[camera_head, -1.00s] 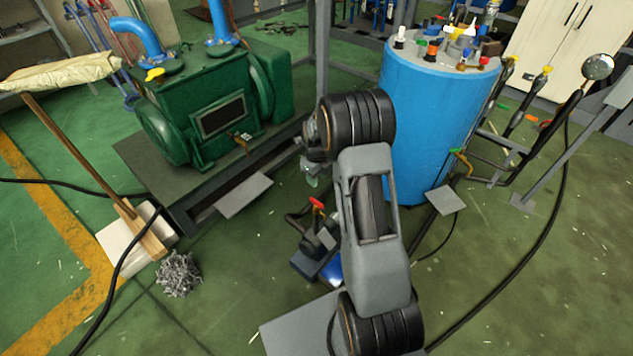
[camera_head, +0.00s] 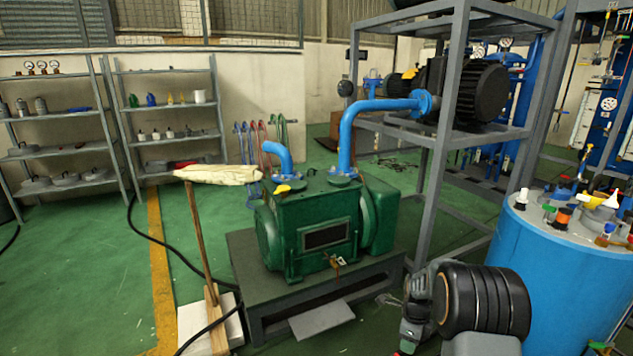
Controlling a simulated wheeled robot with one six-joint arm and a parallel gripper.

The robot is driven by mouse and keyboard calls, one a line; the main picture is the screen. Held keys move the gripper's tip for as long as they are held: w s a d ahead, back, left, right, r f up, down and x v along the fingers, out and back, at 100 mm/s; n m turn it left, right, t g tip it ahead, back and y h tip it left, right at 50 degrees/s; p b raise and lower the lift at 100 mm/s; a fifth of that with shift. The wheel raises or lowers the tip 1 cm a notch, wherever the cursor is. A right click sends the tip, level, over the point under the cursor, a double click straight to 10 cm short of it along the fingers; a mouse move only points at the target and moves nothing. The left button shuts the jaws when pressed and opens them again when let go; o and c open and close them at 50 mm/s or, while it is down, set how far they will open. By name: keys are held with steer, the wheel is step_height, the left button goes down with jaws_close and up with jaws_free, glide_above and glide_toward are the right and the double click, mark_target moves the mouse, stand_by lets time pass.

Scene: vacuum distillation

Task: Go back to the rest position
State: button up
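My arm shows at the bottom right, with a thick black joint and grey links. The grey end with my gripper (camera_head: 415,325) hangs just left of that joint, in front of the right end of the green pump's base. The fingertips are too small and partly hidden to tell whether they are open or shut. I see nothing clearly held.
A green pump (camera_head: 320,235) with blue pipes stands on a dark base left of my arm. A blue drum (camera_head: 560,275) with small bottles on top is close on the right. Green floor (camera_head: 90,270) is open at far left.

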steer(key=s+a+r+n+t+p, duration=0.1)
steer(key=s+a+r+n+p, duration=0.2)
steer(key=r, duration=1.1)
steer(key=s+a+r+n+t+p, duration=0.2)
steer(key=s+a+r+n+p, duration=0.2)
steer(key=s+r+n+p, duration=0.6)
steer(key=s+a+r+n+t+p, duration=0.1)
steer(key=s+a+r+n+p, duration=0.2)
steer(key=r, duration=1.5)
steer(key=s+n+p, duration=0.4)
steer(key=n+p, duration=0.2)
steer(key=n, duration=0.2)
steer(key=shift+a+r+n, duration=0.3)
steer(key=shift+a, duration=0.1)
